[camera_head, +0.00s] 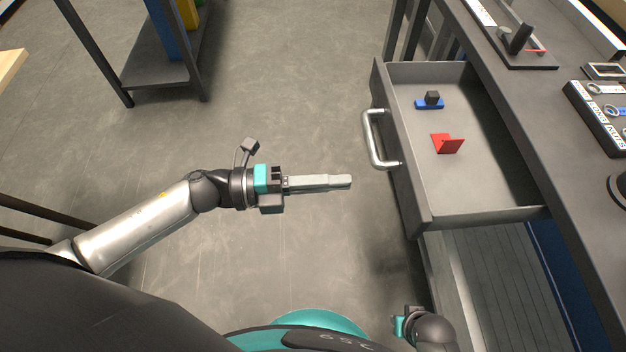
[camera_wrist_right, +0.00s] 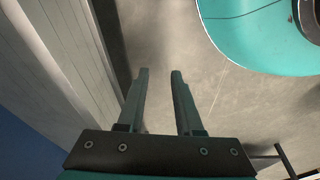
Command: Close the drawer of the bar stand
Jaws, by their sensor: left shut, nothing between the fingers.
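The drawer (camera_head: 500,205) of the bar stand (camera_head: 560,110) is pulled out to the left in the head view. Its silver handle (camera_head: 373,142) is on the drawer's left-facing front. A blue piece with a dark block (camera_head: 430,103) and a red angled piece (camera_head: 447,144) lie inside. My left gripper (camera_head: 350,182) is shut and empty, pointing right, a short gap left of the handle in the picture. My right gripper (camera_wrist_right: 160,74) has its fingers apart with only floor between them; in the head view its wrist shows at the bottom, its fingers hidden.
The stand's top carries a dark tray of tools (camera_head: 600,115) and a small fixture (camera_head: 520,45). A grey shelf (camera_head: 165,65) with blue and yellow items stands at the upper left. The floor (camera_head: 250,110) between shelf and drawer is clear. My teal base is at the bottom.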

